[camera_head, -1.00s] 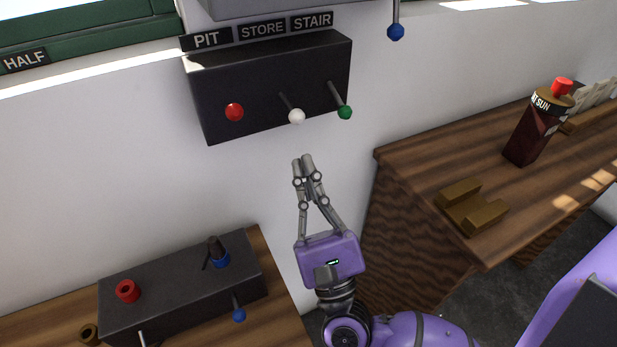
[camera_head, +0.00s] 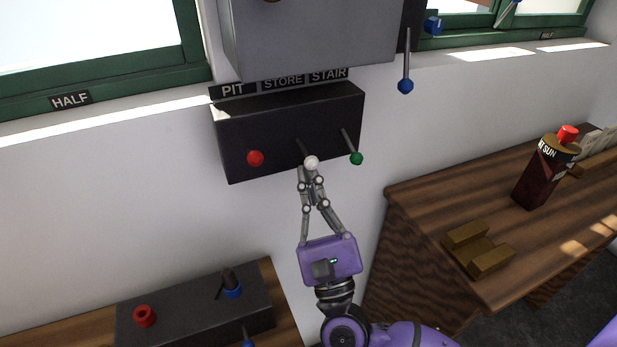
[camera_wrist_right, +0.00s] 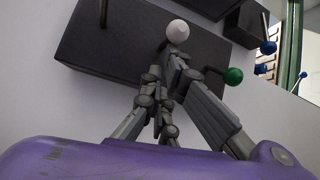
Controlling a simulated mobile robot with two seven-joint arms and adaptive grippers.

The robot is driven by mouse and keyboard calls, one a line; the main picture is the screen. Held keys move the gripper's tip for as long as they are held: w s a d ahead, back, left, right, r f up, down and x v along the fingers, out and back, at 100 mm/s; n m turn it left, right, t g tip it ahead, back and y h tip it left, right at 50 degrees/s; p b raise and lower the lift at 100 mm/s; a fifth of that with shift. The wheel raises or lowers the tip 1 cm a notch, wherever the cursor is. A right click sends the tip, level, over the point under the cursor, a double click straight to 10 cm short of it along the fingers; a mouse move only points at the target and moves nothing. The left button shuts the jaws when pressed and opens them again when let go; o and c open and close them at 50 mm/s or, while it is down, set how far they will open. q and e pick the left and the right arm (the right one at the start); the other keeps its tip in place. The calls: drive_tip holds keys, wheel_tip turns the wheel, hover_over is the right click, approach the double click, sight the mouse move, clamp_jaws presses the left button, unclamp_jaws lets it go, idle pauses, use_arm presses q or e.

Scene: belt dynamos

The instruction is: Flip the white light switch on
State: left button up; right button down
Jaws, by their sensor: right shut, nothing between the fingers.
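The white light switch (camera_head: 311,162) is a lever with a white ball end, in the middle of a black box on the wall, under the STORE label (camera_head: 283,81). It also shows in the right wrist view (camera_wrist_right: 177,31). My right gripper (camera_head: 307,172) is shut and empty, with its fingertips just below the white ball. In the right wrist view the fingertips (camera_wrist_right: 172,60) are close under the ball; I cannot tell whether they touch it. My left gripper is not in view.
A red-ended switch (camera_head: 255,158) and a green-ended switch (camera_head: 356,158) flank the white one. A blue-ended lever (camera_head: 405,86) hangs at upper right. A wooden bench (camera_head: 420,215) with a bottle (camera_head: 540,180) stands right. A dark control box (camera_head: 190,312) sits lower left.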

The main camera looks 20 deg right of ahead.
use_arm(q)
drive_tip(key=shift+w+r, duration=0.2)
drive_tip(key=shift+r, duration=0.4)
use_arm(e)
drive_tip(key=shift+s+r+g, duration=0.15)
drive_tip(key=shift+r+g, duration=0.1)
drive_tip(key=shift+g, duration=0.05)
use_arm(q)
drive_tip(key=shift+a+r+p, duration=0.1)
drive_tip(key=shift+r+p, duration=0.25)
drive_tip(key=shift+p, duration=0.35)
use_arm(e)
drive_tip(key=shift+s+r, duration=0.2)
drive_tip(key=shift+s, duration=0.05)
drive_tip(key=shift+s+r, duration=0.1)
drive_tip(key=shift+s, duration=0.05)
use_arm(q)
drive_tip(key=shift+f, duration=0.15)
use_arm(e)
drive_tip(key=shift+s+r+y, duration=0.3)
drive_tip(key=shift+s+r, duration=0.1)
drive_tip(key=shift+r, duration=0.1)
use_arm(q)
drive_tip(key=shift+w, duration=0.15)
use_arm(e)
drive_tip(key=shift+f, duration=0.15)
